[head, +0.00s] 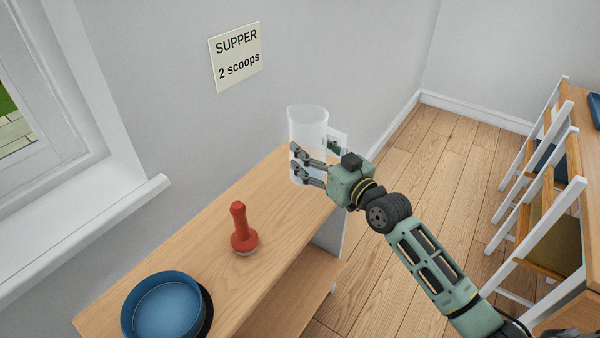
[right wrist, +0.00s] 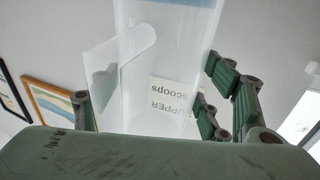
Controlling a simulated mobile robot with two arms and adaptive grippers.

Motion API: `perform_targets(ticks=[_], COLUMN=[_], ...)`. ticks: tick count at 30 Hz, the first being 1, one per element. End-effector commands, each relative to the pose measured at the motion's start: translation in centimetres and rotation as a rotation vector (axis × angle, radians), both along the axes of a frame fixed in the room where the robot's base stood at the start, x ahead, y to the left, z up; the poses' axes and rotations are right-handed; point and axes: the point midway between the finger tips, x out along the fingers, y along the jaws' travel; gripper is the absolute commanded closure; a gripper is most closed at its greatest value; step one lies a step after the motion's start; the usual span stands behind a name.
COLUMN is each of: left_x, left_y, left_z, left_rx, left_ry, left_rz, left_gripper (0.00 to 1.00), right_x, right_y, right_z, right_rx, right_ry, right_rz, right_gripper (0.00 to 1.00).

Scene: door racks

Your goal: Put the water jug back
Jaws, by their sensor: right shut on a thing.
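The water jug (head: 308,128) is a clear, tall container, upright at the far end of the wooden shelf unit's top in the head view. I cannot tell whether its base touches the wood. My right gripper (head: 298,164) is shut on the jug, with its fingers around the lower part. In the right wrist view the jug (right wrist: 165,60) fills the middle, between the fingers of my right gripper (right wrist: 160,112). My left gripper is not in view.
The wooden top (head: 190,256) holds a red-handled tool (head: 241,230) and a blue bowl (head: 166,306). A sign (head: 236,56) reading "SUPPER 2 scoops" is on the wall. White-framed chairs (head: 545,190) stand at the right. Bare floor (head: 440,170) lies between.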

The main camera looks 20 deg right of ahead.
Motion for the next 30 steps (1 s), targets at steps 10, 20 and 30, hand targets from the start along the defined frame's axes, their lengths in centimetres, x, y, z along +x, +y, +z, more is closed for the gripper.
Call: perform_targets(ticks=[10,20,30], left_x=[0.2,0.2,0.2], left_y=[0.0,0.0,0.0], left_z=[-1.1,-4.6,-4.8], left_rx=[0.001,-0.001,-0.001], left_ry=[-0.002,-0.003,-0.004], left_rz=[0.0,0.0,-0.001], left_gripper=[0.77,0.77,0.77], right_x=[1.5,1.5,1.5], right_y=[3.1,3.1,3.0], right_z=[-2.2,-5.9,-6.0], right_rx=[0.0,0.0,0.0], right_ry=[-0.003,-0.003,-0.003], right_rz=[-0.001,-0.002,-0.002], right_gripper=[0.73,0.73,0.73])
